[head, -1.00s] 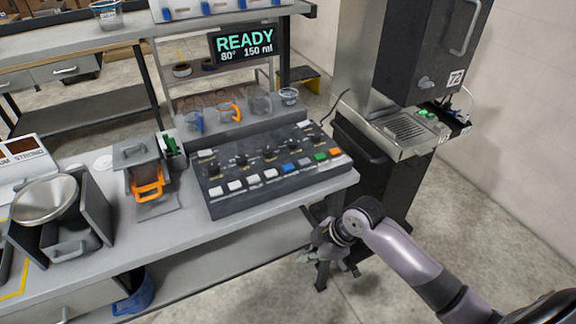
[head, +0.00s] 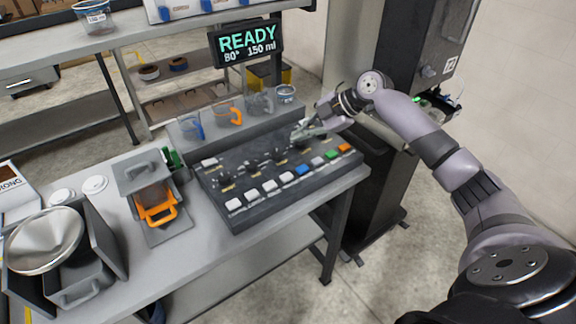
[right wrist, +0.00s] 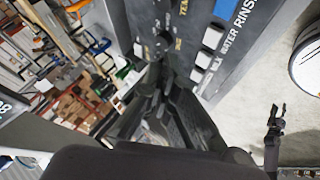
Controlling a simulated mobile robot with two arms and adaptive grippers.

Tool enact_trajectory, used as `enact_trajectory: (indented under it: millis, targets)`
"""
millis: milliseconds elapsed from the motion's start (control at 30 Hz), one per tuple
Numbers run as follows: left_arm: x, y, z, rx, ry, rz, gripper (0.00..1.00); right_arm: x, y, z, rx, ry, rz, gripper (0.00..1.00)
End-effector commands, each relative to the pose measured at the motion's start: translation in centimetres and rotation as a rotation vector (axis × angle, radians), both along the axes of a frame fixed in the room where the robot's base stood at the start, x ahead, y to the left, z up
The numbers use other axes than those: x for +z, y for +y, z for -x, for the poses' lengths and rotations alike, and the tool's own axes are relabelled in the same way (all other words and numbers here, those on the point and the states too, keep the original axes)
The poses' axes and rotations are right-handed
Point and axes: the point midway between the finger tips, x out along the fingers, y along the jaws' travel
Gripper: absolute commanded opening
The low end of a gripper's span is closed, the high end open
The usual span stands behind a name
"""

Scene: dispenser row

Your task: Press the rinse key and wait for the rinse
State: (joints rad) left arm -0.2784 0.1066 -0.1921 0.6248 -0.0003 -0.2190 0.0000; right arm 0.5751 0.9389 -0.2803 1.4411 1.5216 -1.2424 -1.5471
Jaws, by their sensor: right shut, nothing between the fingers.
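The dark control panel (head: 265,190) lies on the bench, with a front row of white, blue, lilac, green and orange keys. In the right wrist view, the word RINSE stands beside the blue key (right wrist: 225,8); that key also shows in the head view (head: 302,169). My right gripper (head: 300,134) is shut and empty above the panel's back right part; in the right wrist view its fingertips (right wrist: 160,72) are over the panel by the knobs. My left gripper (right wrist: 276,114) seems to show small over the floor. The display (head: 247,41) reads READY, 80°, 150 ml.
Several jugs, one with an orange handle (head: 229,114), stand on the ledge behind the panel. A grey holder with an orange handle (head: 156,204) and a steel bowl (head: 45,240) are on the left. A tall machine (head: 437,45) stands at the right.

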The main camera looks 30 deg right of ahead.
Motion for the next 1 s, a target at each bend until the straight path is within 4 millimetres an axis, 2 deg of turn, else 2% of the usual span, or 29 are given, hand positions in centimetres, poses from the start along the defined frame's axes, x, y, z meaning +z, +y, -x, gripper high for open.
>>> enact_trajectory:
  millis: [200,333,467,633,767,1000]
  targets:
    - [-0.2,-3.2,2.9,0.000,0.038,0.037,0.40,0.0,0.0,0.0,-0.001,0.001,0.001,0.00]
    - [-0.4,-3.8,3.9,-0.002,0.053,0.044,0.40,-0.3,0.0,0.0,0.000,0.001,0.000,0.00]
    - [-0.9,-3.0,3.6,-0.003,0.049,0.034,0.40,-1.0,0.1,0.0,0.000,0.002,0.000,0.00]
    - [-2.0,-1.6,1.9,-0.001,0.026,0.019,0.40,-2.8,0.0,0.1,0.000,0.004,0.000,0.00]
    - [-3.1,-1.6,1.2,0.001,0.013,0.019,0.40,-4.7,0.0,0.1,-0.001,0.004,0.000,0.00]
    - [-5.4,-2.0,1.6,0.003,0.018,0.024,0.40,-8.0,0.0,0.1,0.000,0.003,-0.001,0.00]
